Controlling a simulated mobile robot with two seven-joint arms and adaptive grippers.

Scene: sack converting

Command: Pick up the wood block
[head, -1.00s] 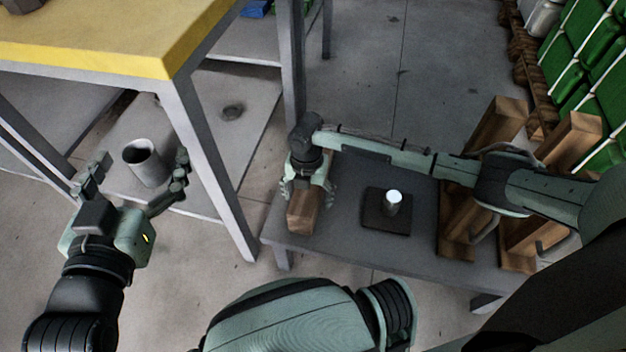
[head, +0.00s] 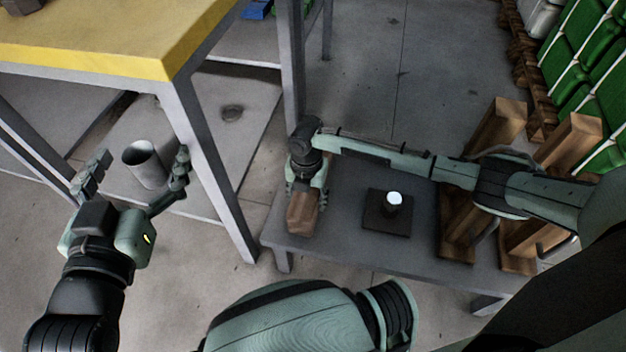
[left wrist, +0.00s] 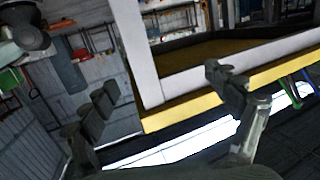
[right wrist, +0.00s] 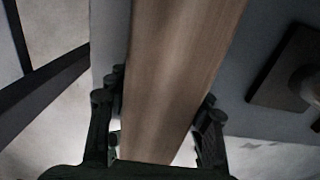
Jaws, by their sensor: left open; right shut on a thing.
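The wood block (head: 301,214) is a brown bar at the left end of the low grey table in the head view. My right gripper (head: 306,190) is over it, its fingers closed against its two sides. In the right wrist view the block (right wrist: 178,70) runs up between the fingers of the right gripper (right wrist: 160,110). I cannot tell whether the block is clear of the table top. My left gripper (head: 132,178) is open and empty at the left; its spread fingers also show in the left wrist view (left wrist: 170,100).
The low table (head: 345,248) also bears a dark square plate (head: 375,222) with a white-topped cylinder (head: 393,203) and wooden stands (head: 497,122) at the right. A grey cup (head: 146,168) stands on a shelf under the yellow-edged table (head: 168,66).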

